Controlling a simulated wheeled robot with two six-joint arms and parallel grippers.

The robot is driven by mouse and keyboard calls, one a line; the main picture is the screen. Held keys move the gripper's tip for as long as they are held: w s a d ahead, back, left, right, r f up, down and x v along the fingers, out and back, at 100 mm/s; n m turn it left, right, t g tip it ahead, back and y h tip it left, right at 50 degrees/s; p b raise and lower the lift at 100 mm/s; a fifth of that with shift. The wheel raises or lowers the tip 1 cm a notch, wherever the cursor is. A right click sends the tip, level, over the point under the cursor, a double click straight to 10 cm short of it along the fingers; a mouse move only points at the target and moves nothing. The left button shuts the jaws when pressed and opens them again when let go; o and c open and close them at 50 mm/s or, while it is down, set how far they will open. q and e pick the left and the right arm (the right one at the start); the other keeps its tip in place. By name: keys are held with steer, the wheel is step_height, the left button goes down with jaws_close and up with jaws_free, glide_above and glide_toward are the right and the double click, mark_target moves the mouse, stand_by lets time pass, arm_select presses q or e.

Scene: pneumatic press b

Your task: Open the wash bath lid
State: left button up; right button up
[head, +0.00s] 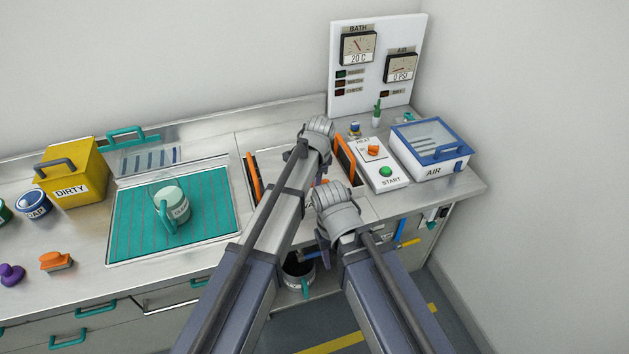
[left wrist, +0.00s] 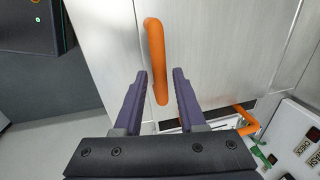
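A brushed-metal panel (left wrist: 225,45), which looks like the bath lid, fills much of the left wrist view. An orange bar handle (left wrist: 155,50) stands on it. My left gripper (left wrist: 160,72) is open, with its two purple fingers on either side of the handle's near end; gaps show, so it is not clamped. In the head view my left gripper (head: 325,165) is mostly hidden behind its wrist, and my arms cover most of the bath area.
An orange bar (head: 254,176) and another orange bar (head: 345,158) flank the covered area. A mug (head: 178,205) stands on the teal mat (head: 125,230) at left.

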arm_select(q)
jaws_close()
stand_by(1.1)
